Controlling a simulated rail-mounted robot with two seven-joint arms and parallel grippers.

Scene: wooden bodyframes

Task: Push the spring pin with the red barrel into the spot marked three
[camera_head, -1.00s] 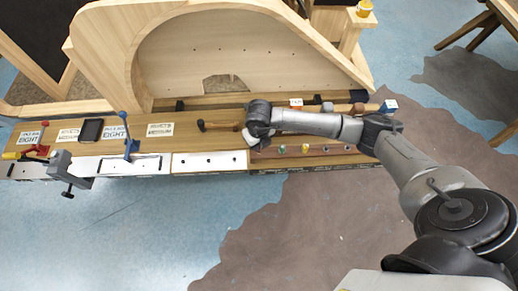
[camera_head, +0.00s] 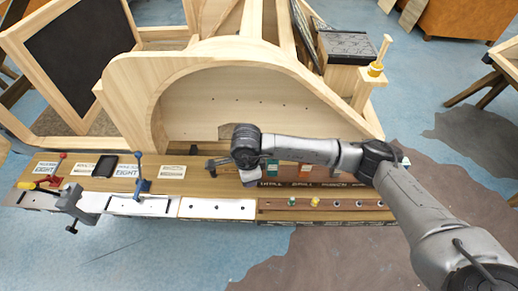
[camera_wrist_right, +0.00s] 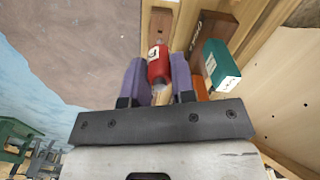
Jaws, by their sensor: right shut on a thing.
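The red-barrelled spring pin (camera_wrist_right: 159,62) has a white label and shows in the right wrist view between the two purple fingers of my right gripper (camera_wrist_right: 157,72). The gripper is shut on it. In the head view the right gripper (camera_head: 250,176) is over the bench, at the left end of the pin rack (camera_head: 310,183); the red pin cannot be made out there. A brown strip (camera_head: 270,204) with a row of holes lies along the bench's front right. Its number marks are too small to read, so I cannot tell which spot is three. My left gripper is not in view.
A green pin (camera_head: 291,201) and a yellow pin (camera_head: 315,201) sit in the strip. Clamps, including a blue one (camera_head: 141,185), stand left. A curved wooden frame (camera_head: 240,80) rises behind.

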